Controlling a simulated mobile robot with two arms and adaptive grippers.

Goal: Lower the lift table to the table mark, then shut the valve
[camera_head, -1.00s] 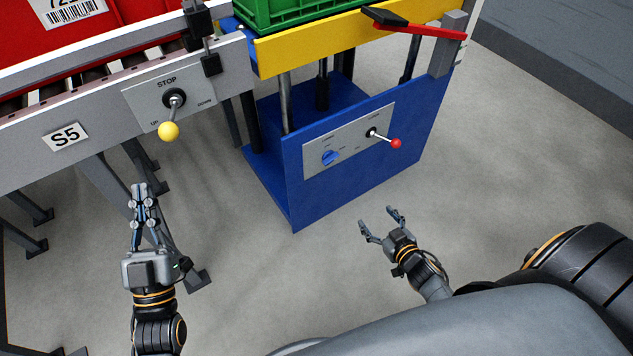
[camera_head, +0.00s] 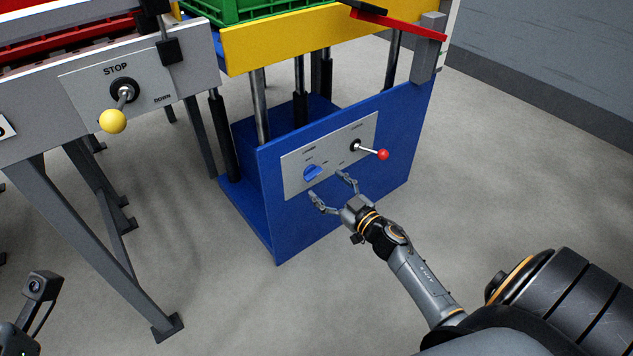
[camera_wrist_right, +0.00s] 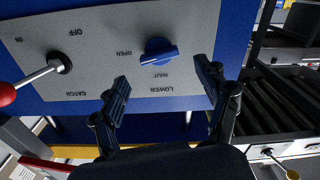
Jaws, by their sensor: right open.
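The lift table has a yellow top (camera_head: 280,38) on steel columns over a blue base (camera_head: 335,205). Its grey panel (camera_head: 290,178) carries a blue valve knob (camera_head: 312,172), seen upside down in the right wrist view (camera_wrist_right: 158,52) with LOWER, OPEN and SHUT lettering. The knob's bar lies roughly sideways, on the line of OPEN. My right gripper (camera_head: 329,186) is open and empty just in front of the panel, below the knob and apart from it. In the wrist view its fingers (camera_wrist_right: 165,85) flank LOWER. The table mark cannot be made out.
A red-balled CATCH lever (camera_head: 383,154) juts out right of the knob. A green crate (camera_head: 235,12) is on the yellow top. A red bar (camera_head: 405,25) crosses its right end. The conveyor with a yellow-balled STOP lever (camera_head: 113,121) stands left. Front floor is clear.

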